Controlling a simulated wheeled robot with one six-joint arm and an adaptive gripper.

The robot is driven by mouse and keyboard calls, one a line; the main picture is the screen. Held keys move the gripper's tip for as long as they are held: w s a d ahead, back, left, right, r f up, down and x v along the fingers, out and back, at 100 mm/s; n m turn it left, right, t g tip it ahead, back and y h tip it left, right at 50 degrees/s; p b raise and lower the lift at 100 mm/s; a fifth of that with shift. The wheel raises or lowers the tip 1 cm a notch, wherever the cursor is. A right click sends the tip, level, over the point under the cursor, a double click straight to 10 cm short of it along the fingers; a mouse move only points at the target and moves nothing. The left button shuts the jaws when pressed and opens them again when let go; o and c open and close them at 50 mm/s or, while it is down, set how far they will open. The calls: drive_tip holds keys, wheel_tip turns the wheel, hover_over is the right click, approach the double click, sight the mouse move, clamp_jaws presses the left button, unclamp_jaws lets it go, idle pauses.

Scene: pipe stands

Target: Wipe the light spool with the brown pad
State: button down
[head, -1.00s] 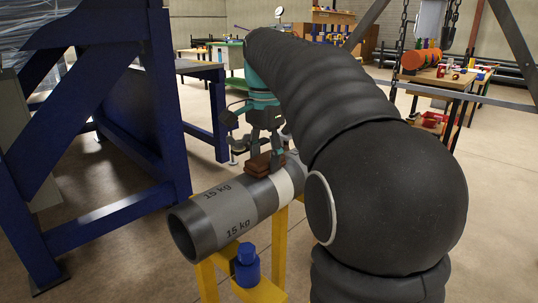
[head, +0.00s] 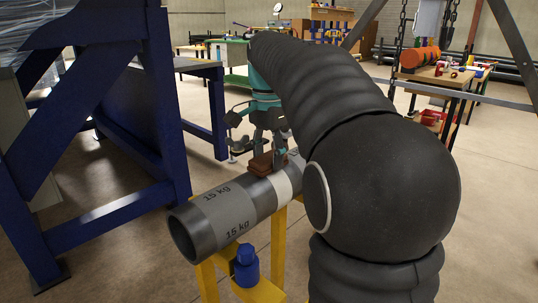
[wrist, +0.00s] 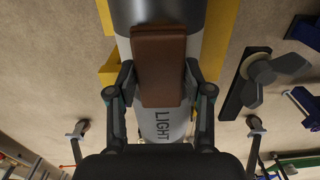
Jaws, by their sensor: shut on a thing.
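The light spool (head: 225,212) is a grey pipe with a pale band and "15 kg" lettering in the head view. It lies across a yellow stand. In the wrist view the word LIGHT shows on its pale part (wrist: 165,126). The brown pad (head: 261,165) lies on top of the pipe, beside the pale band, and seems to touch it. The pad also shows lengthwise along the pipe in the wrist view (wrist: 159,70). My gripper (head: 268,152) is above the pipe, shut on the pad, with a finger at each side of it. The pad's underside is hidden.
The yellow stand (head: 208,283) carries a blue knob-like part (head: 246,266) at the front. A large blue frame (head: 115,110) stands close on the left. Benches with small items (head: 440,78) and hanging chains are at the back right. My arm covers the right middle.

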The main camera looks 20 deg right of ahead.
drive_tip(key=shift+s+a+f, duration=0.1)
drive_tip(key=shift+s+a, duration=0.1)
drive_tip(key=shift+a, duration=0.25)
drive_tip(key=shift+s+a+f, duration=0.1)
drive_tip(key=shift+s+a, duration=0.05)
drive_tip(key=shift+a, duration=0.25)
drive_tip(key=shift+w+d+r+p, duration=0.2)
drive_tip(key=shift+w+d+p, duration=0.1)
drive_tip(key=shift+d+p, duration=0.25)
drive_tip(key=shift+w+d, duration=0.25)
drive_tip(key=shift+d, duration=0.5)
drive_tip(key=shift+f, duration=0.1)
drive_tip(key=shift+s+a, duration=0.1)
drive_tip(key=shift+a, duration=0.05)
drive_tip(key=shift+s+a, duration=0.25)
drive_tip(key=shift+a, duration=0.35)
drive_tip(key=shift+s+a, duration=0.2)
drive_tip(key=shift+a, duration=0.4)
drive_tip(key=shift+r, duration=0.2)
